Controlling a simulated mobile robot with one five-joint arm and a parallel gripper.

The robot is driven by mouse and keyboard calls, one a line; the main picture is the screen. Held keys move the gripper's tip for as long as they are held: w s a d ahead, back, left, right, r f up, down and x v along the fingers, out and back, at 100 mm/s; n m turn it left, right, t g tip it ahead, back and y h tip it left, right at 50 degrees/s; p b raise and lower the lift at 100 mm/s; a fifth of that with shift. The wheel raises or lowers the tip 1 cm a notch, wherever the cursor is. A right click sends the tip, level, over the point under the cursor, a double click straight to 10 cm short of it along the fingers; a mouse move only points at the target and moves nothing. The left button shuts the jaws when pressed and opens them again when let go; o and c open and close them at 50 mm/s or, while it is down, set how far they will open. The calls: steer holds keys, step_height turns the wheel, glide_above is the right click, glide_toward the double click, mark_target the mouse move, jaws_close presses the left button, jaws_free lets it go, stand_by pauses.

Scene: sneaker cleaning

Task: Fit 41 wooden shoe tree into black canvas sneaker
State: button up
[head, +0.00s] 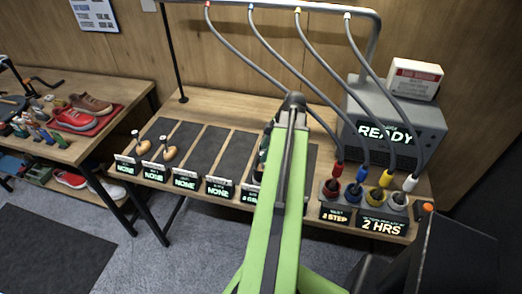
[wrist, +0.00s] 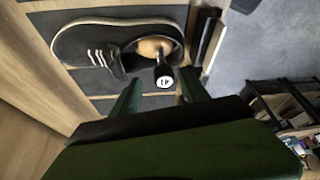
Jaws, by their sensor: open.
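The black canvas sneaker (wrist: 85,45), with white laces and a pale sole edge, lies on a dark mat in the wrist view. The 41 wooden shoe tree (wrist: 154,46) sits with its rounded wooden heel in the shoe's opening. Its dark stem ends in a knob marked 41 (wrist: 165,82). How deep its front reaches is hidden inside the shoe. My gripper (wrist: 160,88) is open, with a finger on either side of the knob; I cannot tell whether they touch it. In the head view my green arm hides most of the sneaker (head: 264,145).
Two other wooden shoe trees (head: 156,149) stand on the left of the bench (head: 212,100). Several label displays reading NONE line its front edge. A machine reading READY (head: 392,128), with hoses and coloured cups, stands at right. Another table (head: 65,85) with red shoes is at left.

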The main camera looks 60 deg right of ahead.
steer(key=p+v, duration=0.9)
steer(key=v, duration=0.3)
